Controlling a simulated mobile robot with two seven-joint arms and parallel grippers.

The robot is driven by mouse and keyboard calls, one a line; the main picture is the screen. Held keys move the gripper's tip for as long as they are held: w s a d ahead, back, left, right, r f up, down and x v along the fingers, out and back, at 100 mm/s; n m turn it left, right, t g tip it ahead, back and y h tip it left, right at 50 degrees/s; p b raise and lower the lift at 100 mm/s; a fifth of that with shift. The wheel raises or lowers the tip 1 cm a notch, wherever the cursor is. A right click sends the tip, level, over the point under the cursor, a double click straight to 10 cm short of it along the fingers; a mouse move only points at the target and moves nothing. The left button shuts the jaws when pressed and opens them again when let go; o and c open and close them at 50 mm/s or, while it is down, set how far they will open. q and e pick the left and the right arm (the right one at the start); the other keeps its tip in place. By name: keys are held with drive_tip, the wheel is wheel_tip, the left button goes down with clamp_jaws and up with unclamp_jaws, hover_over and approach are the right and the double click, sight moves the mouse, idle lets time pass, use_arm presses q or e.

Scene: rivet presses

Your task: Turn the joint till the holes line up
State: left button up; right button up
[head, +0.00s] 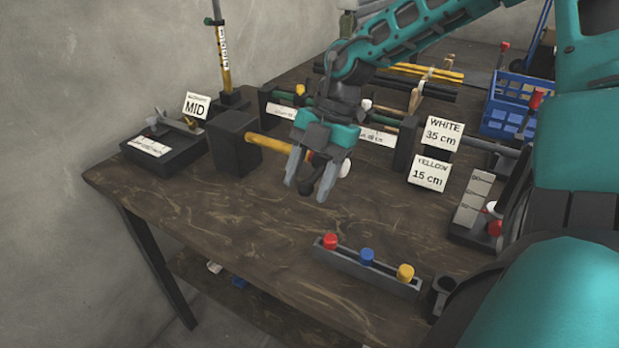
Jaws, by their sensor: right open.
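My right gripper (307,191) points down over the middle of the table with its two grey fingers apart. A yellow rod (268,143) runs from a black block (232,138) on the left to behind the gripper. A small white knob (345,169) shows just right of the fingers. The joint is largely hidden by the gripper, and its holes cannot be made out. My left gripper is out of view.
A grey strip (350,262) with red, blue and yellow knobs lies near the front edge. Cards reading "WHITE 35 cm" (443,132) and "YELLOW 15 cm" (429,174) stand at right. A blue crate (514,105) is at back right. The front left tabletop is clear.

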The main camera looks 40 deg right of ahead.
drive_tip(key=shift+c, duration=0.4)
clamp_jaws()
